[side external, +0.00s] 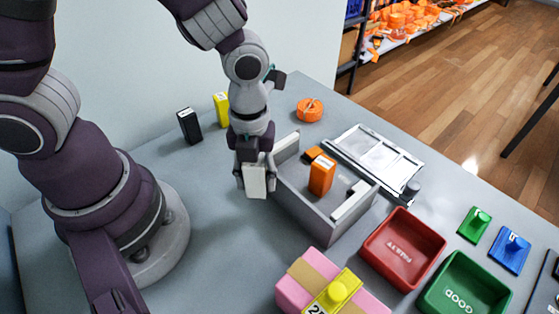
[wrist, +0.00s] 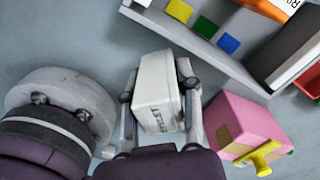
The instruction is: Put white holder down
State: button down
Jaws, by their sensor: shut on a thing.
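The white holder (side external: 256,181) is a small white box. My gripper (side external: 256,186) is shut on it, with a finger on each side, in the side external view. The holder hangs upright just left of the grey open box (side external: 309,209). In the wrist view the holder (wrist: 157,92) sits between the fingers, with dark lettering on its side. I cannot tell from these frames whether its bottom touches the table.
An orange box (side external: 321,175) stands inside the grey box. Black (side external: 189,126) and yellow (side external: 221,107) boxes stand behind. A pink box (side external: 300,284) is in front; red (side external: 387,262) and green (side external: 450,302) trays lie right. The table left of the grey box is clear.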

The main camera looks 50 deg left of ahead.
aim_at(260, 209)
notch_tip(260, 209, down, 5)
jog(key=shift+f, duration=0.1)
dwell(0.3)
jog(key=c, duration=1)
grip_release()
jog(key=shift+c, duration=0.2)
